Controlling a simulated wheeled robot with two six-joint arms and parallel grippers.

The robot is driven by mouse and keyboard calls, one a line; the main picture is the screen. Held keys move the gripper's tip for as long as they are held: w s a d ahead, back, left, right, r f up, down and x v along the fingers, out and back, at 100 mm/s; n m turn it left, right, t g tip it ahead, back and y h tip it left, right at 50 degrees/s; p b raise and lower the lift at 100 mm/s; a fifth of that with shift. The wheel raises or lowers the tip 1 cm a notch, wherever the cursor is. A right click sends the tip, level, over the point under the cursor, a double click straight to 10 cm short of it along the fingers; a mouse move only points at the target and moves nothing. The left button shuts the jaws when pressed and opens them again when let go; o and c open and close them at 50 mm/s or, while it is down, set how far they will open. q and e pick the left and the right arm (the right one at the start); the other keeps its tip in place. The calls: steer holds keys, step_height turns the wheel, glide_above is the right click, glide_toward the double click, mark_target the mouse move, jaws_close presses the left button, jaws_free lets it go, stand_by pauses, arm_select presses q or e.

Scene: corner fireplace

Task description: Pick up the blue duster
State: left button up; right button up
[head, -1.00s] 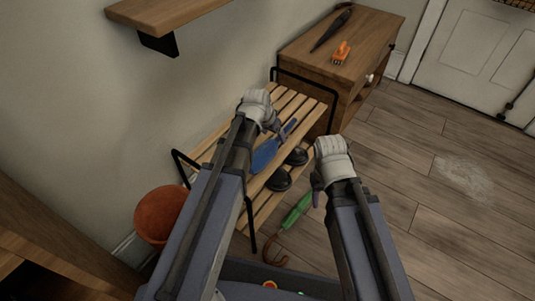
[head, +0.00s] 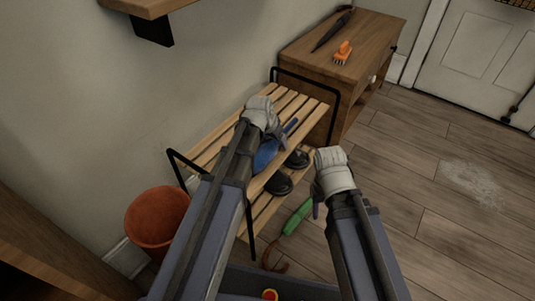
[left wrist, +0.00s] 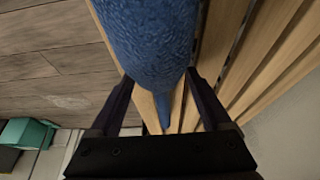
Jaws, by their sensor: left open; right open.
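The blue duster (head: 265,156) lies on the top slats of the wooden shoe rack, its thin handle pointing towards the cabinet. My left gripper (head: 274,137) is over it and hides part of it in the head view. In the left wrist view, the thick blue head of the duster (left wrist: 150,40) fills the top middle. Its narrow handle shows between the two open fingers of my left gripper (left wrist: 158,82). I cannot tell whether either finger touches it. My right gripper (head: 318,200) is open and empty, to the right of the rack.
The shoe rack (head: 206,158) has black metal end frames and dark shoes (head: 279,184) on its lower shelf. A green umbrella (head: 297,216) lies beside it. An orange-brown bucket (head: 157,222) stands at left. A cabinet (head: 318,50) holds an orange brush (head: 343,53) and dark umbrella (head: 333,28).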

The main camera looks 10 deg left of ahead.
arm_select(q)
steer(key=shift+c, duration=0.2)
jaws_close()
stand_by(0.3)
steer(key=shift+r, duration=0.1)
step_height(320, 180, up, 10)
steer(key=p, duration=1)
